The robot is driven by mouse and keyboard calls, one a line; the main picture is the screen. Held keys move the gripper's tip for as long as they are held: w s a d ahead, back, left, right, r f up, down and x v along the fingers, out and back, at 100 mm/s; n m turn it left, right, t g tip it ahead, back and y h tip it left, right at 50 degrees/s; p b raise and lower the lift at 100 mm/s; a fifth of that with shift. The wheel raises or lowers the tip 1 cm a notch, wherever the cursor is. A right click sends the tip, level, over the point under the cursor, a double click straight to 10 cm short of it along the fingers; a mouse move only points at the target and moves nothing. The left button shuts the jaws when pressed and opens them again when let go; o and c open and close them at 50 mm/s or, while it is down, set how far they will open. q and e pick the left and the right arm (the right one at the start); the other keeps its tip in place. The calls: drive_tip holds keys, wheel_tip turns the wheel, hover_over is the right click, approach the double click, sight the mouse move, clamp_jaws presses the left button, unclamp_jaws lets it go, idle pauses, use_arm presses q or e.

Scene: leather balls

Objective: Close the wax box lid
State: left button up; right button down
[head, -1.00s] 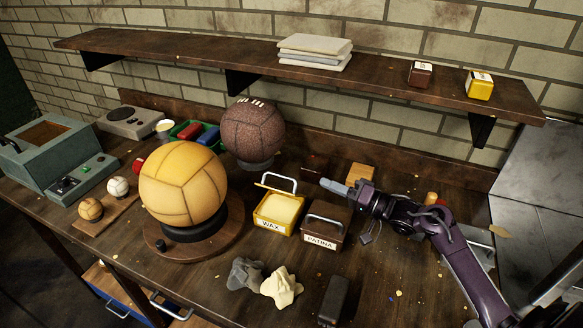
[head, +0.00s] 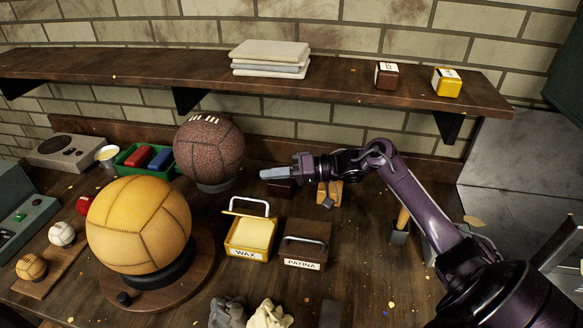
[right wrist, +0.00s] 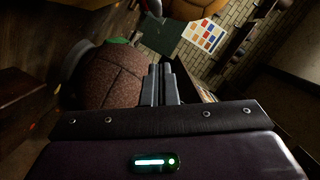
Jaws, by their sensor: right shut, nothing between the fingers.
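The yellow wax box (head: 246,253) stands on the workbench, with pale yellow wax visible inside. Its lid (head: 237,213) is raised at the back edge, with a metal handle behind it. My right gripper (head: 264,174) is shut and empty. In the head view it appears above and behind the wax box, pointing left, apart from the lid. Its closed fingers also show in the right wrist view (right wrist: 161,84), next to the brown ball. My left gripper is not in view.
The closed brown patina box (head: 303,253) stands right of the wax box. The large yellow ball (head: 138,225) is on a round stand to the left, and the brown ball (head: 209,150) is behind. A shelf (head: 330,80) runs above. Cloths (head: 268,315) lie in front.

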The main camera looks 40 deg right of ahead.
drive_tip(key=a+f+p, duration=0.1)
drive_tip(key=s+a+f+p, duration=0.1)
drive_tip(key=a, duration=0.1)
drive_tip(key=shift+s+a, duration=0.2)
drive_tip(key=shift+a, duration=0.05)
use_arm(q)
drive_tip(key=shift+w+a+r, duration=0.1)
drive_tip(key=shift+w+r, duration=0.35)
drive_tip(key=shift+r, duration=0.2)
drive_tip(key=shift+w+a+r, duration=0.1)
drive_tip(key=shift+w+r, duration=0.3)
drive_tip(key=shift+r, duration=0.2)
use_arm(e)
drive_tip(key=shift+a+f, duration=0.1)
drive_tip(key=shift+f, duration=0.15)
